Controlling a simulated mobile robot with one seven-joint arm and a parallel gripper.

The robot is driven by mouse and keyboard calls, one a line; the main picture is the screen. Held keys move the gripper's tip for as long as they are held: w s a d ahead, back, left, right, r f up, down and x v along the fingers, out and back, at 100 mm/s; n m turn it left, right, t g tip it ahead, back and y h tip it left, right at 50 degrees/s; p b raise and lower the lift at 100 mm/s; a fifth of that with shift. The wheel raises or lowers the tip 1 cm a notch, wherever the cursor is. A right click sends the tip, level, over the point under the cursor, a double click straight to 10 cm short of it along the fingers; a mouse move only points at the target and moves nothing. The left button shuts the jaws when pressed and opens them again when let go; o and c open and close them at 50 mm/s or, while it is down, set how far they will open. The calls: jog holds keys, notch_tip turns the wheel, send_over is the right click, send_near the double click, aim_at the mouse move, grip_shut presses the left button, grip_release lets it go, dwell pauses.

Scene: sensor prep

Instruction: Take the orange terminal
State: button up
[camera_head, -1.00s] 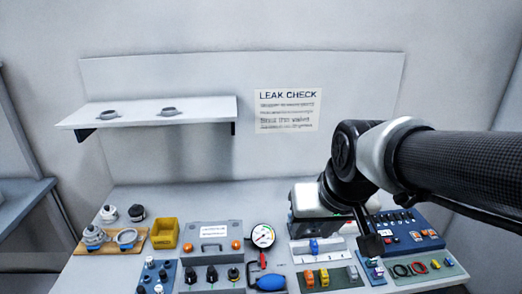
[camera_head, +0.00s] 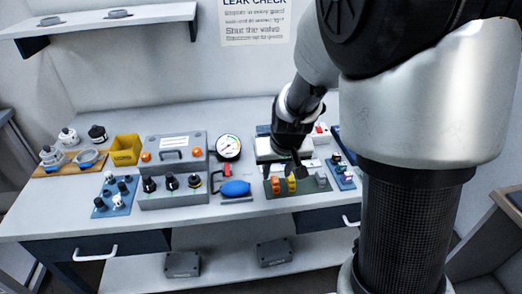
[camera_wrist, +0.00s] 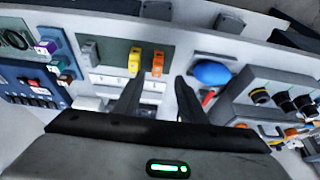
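The orange terminal (camera_head: 276,185) stands on a grey-green plate (camera_head: 272,194), just left of a yellow terminal (camera_head: 291,184). In the wrist view the orange terminal (camera_wrist: 157,64) is upside down in the picture, right of the yellow one (camera_wrist: 135,62). My gripper (camera_head: 298,168) is above the bench, close behind the plate. In the wrist view my gripper (camera_wrist: 157,82) has its two dark fingers apart with nothing between them. The orange terminal lies beyond the fingertips, roughly in line with the gap.
A grey terminal (camera_head: 321,179) is on the same plate's right end. A blue bulb (camera_head: 235,188) and a gauge (camera_head: 228,147) stand to the left, beside a grey box with black knobs (camera_head: 171,182). A purple and green terminal plate (camera_head: 341,172) is to the right.

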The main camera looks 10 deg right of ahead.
aim_at(275, 179)
jog(key=b+x, duration=0.1)
jog(key=x, duration=0.4)
jog(key=b+x, duration=0.1)
jog(key=x, duration=0.2)
jog(key=shift+w+d+f+b, duration=0.15)
jog(key=shift+w+d+b, duration=0.15)
jog(key=shift+w, duration=0.2)
grip_shut()
